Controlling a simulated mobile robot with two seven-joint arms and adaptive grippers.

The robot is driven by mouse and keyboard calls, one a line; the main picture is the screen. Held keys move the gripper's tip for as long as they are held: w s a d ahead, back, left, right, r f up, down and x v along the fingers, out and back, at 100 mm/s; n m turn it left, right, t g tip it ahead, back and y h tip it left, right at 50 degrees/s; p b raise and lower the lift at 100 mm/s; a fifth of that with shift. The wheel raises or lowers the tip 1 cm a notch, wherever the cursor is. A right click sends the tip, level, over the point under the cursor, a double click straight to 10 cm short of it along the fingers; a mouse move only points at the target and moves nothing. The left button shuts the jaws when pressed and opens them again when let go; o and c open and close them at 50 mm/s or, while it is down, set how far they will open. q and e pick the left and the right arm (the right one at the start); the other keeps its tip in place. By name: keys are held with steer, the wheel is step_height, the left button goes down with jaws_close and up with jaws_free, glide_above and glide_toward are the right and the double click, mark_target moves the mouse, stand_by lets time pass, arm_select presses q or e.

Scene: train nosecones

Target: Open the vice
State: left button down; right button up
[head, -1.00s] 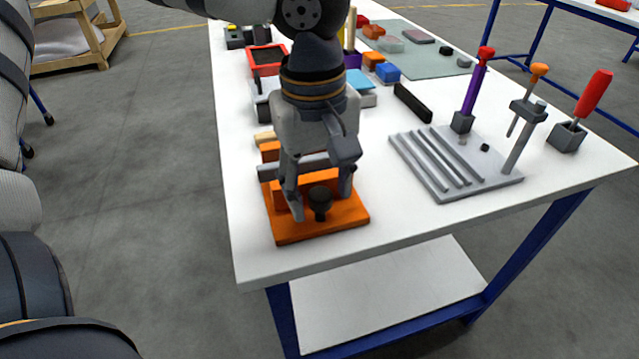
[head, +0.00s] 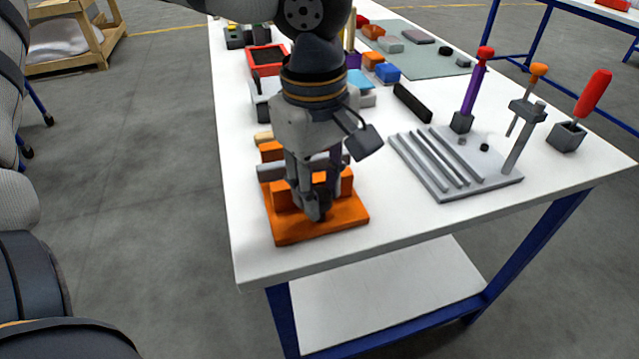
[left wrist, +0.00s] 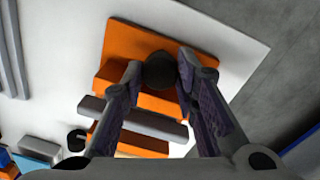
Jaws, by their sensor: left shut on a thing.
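The orange vice (head: 340,218) stands near the front left corner of the white table, with a grey bar (head: 268,173) across it. My left gripper (head: 322,205) points down over the vice. Its fingers are shut on the vice's dark round knob, which is mostly hidden between them in the head view. In the left wrist view the dark knob (left wrist: 160,70) sits between the two fingertips (left wrist: 160,72), above the orange base (left wrist: 140,45). My right gripper is in neither view.
Right of the vice lies a grey ribbed plate (head: 455,165). Screwdrivers with purple (head: 472,92) and red (head: 593,95) handles stand in grey holders. A black bar (head: 412,102) and a red tray (head: 267,58) lie farther back. The table's front strip is clear.

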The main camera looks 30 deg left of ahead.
arm_select(q)
steer(key=shift+n, duration=2.6)
steer(key=c, duration=1.2)
jaws_free()
steer(key=shift+a, duration=0.1)
steer(key=shift+c, duration=0.2)
steer(key=r, duration=0.8)
steer(key=shift+s, duration=0.2)
